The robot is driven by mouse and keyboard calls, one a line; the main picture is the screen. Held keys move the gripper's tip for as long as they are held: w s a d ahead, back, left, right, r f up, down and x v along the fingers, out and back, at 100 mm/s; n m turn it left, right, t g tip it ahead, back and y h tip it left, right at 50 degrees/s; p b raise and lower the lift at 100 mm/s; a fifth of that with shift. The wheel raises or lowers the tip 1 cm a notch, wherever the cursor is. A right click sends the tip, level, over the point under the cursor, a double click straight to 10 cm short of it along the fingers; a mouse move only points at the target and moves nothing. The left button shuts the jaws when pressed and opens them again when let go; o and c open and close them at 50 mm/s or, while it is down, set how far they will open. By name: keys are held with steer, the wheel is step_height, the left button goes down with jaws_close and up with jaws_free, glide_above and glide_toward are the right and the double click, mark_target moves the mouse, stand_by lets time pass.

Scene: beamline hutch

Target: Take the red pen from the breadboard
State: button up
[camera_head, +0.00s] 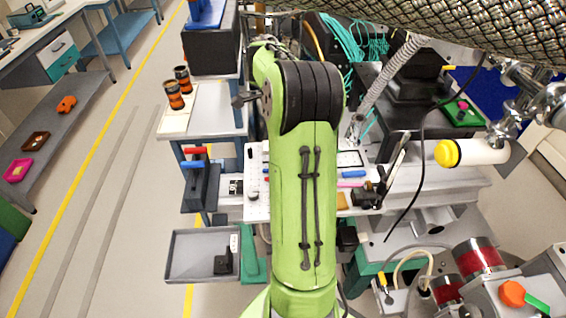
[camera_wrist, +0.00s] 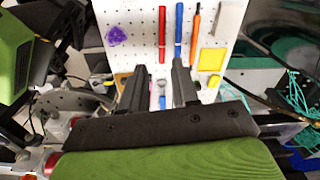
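The white perforated breadboard (camera_wrist: 140,14) fills the top middle of the wrist view. The red pen (camera_wrist: 162,28) lies on it, lengthwise in the picture, with a blue pen (camera_wrist: 179,24) close to its right. My gripper (camera_wrist: 160,66) is open, its two dark fingers pointing toward the board. The gap between them is empty and lines up with the near end of the red pen. I cannot tell the height of the fingers above the board. In the head view the breadboard (camera_head: 256,208) is largely covered by my green arm, which hides my gripper; I cannot make out the red pen there.
An orange-handled tool (camera_wrist: 194,38) lies right of the pens, with a yellow square (camera_wrist: 211,59) beyond it. A purple piece (camera_wrist: 117,35) lies to the left. In the head view, a grey tray (camera_head: 190,257) stands lower left, and teal cables (camera_head: 343,38) hang behind.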

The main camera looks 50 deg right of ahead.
steer(key=d+f, duration=0.1)
steer(key=f, duration=0.2)
steer(key=s+f+m+b, duration=0.1)
steer(key=f, duration=0.3)
steer(key=d+f+m+b, duration=0.1)
steer(key=f, duration=0.3)
steer(key=shift+s+d, duration=0.2)
steer(key=shift+d, duration=0.1)
step_height(320, 180, down, 6)
steer(key=shift+r+b, duration=0.1)
steer(key=shift+b, duration=0.55)
jaws_close()
